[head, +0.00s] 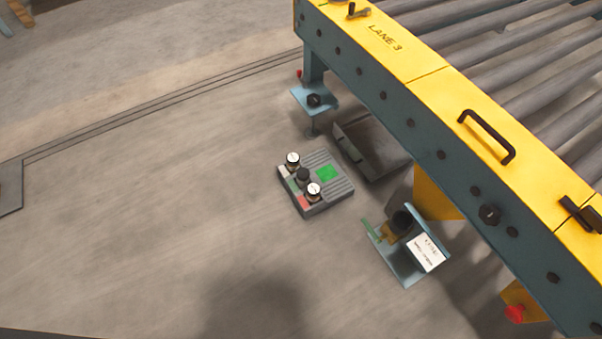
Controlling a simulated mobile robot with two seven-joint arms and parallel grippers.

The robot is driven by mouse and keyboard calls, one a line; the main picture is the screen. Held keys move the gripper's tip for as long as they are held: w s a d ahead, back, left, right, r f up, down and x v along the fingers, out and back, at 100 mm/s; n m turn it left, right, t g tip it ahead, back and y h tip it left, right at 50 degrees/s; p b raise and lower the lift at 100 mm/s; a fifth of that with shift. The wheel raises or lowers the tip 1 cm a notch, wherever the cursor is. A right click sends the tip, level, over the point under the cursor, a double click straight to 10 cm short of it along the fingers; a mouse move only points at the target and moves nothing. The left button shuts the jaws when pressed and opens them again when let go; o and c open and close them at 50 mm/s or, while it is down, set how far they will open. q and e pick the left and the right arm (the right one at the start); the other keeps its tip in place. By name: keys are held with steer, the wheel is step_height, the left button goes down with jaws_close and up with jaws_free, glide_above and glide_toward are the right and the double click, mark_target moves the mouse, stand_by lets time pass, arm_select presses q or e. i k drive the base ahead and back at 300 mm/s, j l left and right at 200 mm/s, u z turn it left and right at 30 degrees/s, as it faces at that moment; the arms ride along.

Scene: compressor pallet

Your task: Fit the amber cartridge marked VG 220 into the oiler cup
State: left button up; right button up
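A small grey tray (318,208) on the floor holds three short upright cylinders in a row. Two have white round tops, the far one (292,160) and the near one (314,191); the middle one (303,175) is dark. No VG 220 marking can be read, so I cannot tell which is the amber cartridge. A blue-grey bracket (402,266) beside the conveyor carries an amber-yellow part with a black round top (401,221); I cannot tell whether this is the oiler cup. Neither of my grippers is in view.
A yellow-railed roller conveyor (390,40) marked LANE 3 fills the right. A white printed card (428,252) is on the near bracket.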

mark_target(405, 224)
steer(key=z, duration=1.05)
steer(key=u, duration=1.15)
steer(key=i+j+z, duration=0.1)
steer(key=i+j, duration=0.3)
steer(key=j, duration=0.25)
steer(key=i+j+z, duration=0.15)
steer(key=j, duration=0.2)
steer(key=i+j, duration=0.2)
steer(key=j, duration=0.15)
steer(key=i+j+z, duration=0.15)
steer(key=j, duration=0.2)
steer(key=i+j, duration=0.15)
steer(key=j, duration=0.2)
steer(key=i+z, duration=0.05)
